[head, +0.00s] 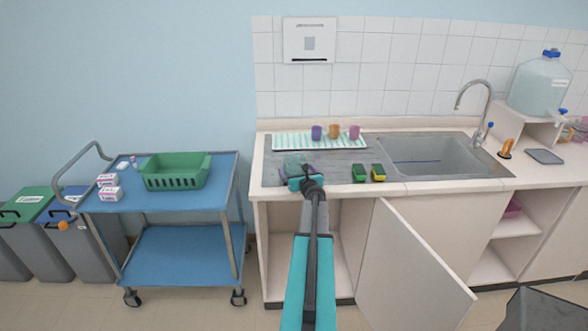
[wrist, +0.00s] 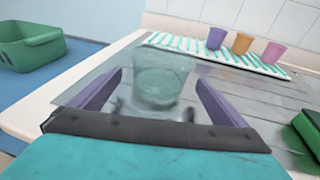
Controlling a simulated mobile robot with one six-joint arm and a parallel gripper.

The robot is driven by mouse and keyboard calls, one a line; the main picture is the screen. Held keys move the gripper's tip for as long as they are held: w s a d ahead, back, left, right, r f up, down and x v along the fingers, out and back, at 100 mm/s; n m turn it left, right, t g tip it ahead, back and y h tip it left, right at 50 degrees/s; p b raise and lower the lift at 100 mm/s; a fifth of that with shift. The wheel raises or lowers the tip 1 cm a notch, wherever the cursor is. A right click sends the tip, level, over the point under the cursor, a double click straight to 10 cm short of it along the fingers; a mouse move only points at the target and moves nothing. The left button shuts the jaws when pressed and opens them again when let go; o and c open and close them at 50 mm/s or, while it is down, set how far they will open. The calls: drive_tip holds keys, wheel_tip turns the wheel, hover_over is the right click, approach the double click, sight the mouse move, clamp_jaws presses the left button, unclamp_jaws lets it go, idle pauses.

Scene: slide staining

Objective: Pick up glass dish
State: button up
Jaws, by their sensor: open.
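The clear greenish glass dish (wrist: 162,76) stands between the two purple fingers of my gripper (wrist: 157,90) in the wrist view. A gap shows on both sides, and the fingers look apart from it. A wider see-through sheet or rim spreads around the dish; I cannot tell if it is part of it. In the head view the dish (head: 293,162) is on the steel drainboard left of the sink, just beyond my gripper (head: 303,177). My gripper partly hides its near side. My gripper is open and empty.
A striped mat (head: 290,141) behind holds purple, orange and pink cups. A blue cart (head: 150,195) with a green basket (head: 176,171) stands left. A cabinet door (head: 410,265) hangs open below.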

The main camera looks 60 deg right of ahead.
sight(292, 156)
drive_tip(key=shift+p+x, duration=1)
drive_tip(key=shift+x, duration=1.55)
drive_tip(key=c, duration=1.3)
drive_tip(key=shift+r, duration=0.2)
drive_tip(key=shift+r, duration=1.65)
drive_tip(key=shift+s+a+f+b, duration=0.1)
drive_tip(key=shift+s+b, duration=0.2)
drive_tip(key=shift+s, duration=0.2)
drive_tip(key=shift+s+a+b, duration=0.15)
drive_tip(key=shift+s+b, duration=0.2)
drive_tip(key=shift+s, duration=0.85)
drive_tip(key=shift+s+a+r+b, duration=0.25)
drive_tip(key=shift+s+b, duration=0.3)
drive_tip(key=shift+s, duration=1.5)
drive_tip(key=shift+s+a+r+b, duration=0.2)
drive_tip(key=shift+s+b, duration=0.35)
drive_tip(key=shift+s, duration=1.5)
drive_tip(key=shift+s+a+r+b, duration=0.25)
drive_tip(key=shift+s+b, duration=0.3)
drive_tip(key=shift+s, duration=1.5)
drive_tip(key=shift+s, duration=0.1)
